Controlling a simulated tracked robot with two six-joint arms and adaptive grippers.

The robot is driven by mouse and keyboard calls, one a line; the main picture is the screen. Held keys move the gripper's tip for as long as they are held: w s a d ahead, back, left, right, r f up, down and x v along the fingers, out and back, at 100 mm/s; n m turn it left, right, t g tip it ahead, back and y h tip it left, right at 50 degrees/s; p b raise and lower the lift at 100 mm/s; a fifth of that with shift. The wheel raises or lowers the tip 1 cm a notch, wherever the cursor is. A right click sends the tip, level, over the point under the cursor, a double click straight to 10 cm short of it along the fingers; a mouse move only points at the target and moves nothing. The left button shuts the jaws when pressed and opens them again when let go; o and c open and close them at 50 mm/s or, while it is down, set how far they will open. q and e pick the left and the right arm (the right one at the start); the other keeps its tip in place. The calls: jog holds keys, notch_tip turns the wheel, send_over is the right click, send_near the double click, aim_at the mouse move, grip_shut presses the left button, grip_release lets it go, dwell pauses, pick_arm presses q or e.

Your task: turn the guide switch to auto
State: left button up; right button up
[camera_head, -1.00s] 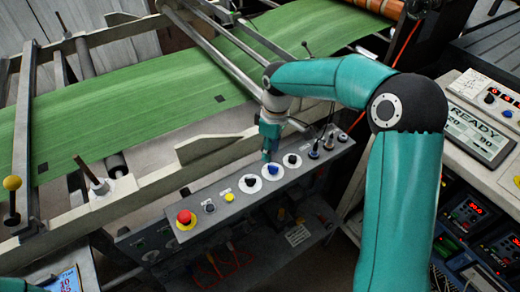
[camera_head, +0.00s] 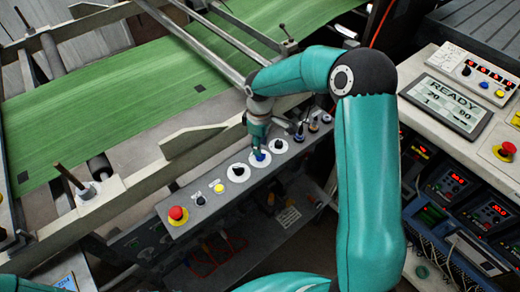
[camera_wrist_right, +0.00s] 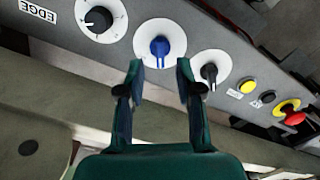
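A sloped grey switch panel (camera_head: 207,212) carries three rotary knobs on white discs: a black knob (camera_head: 238,171), a blue knob (camera_head: 261,157) and another black knob (camera_head: 279,146). Which one is the guide switch cannot be read. My right gripper (camera_head: 258,148) is over the blue knob, partly covering it. In the right wrist view, the right gripper (camera_wrist_right: 160,67) is open and empty. The blue knob (camera_wrist_right: 160,46) shows just beyond and between its fingertips, its pointer upright in the picture. No contact can be made out. My left gripper is out of sight.
The panel also has a red mushroom button (camera_head: 177,214), a yellow button (camera_head: 219,188) and several small switches to the right. Green sack web (camera_head: 120,110) runs behind. A console with a READY screen (camera_head: 448,104) stands at the right.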

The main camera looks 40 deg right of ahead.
jog(key=shift+f, duration=1.95)
grip_shut()
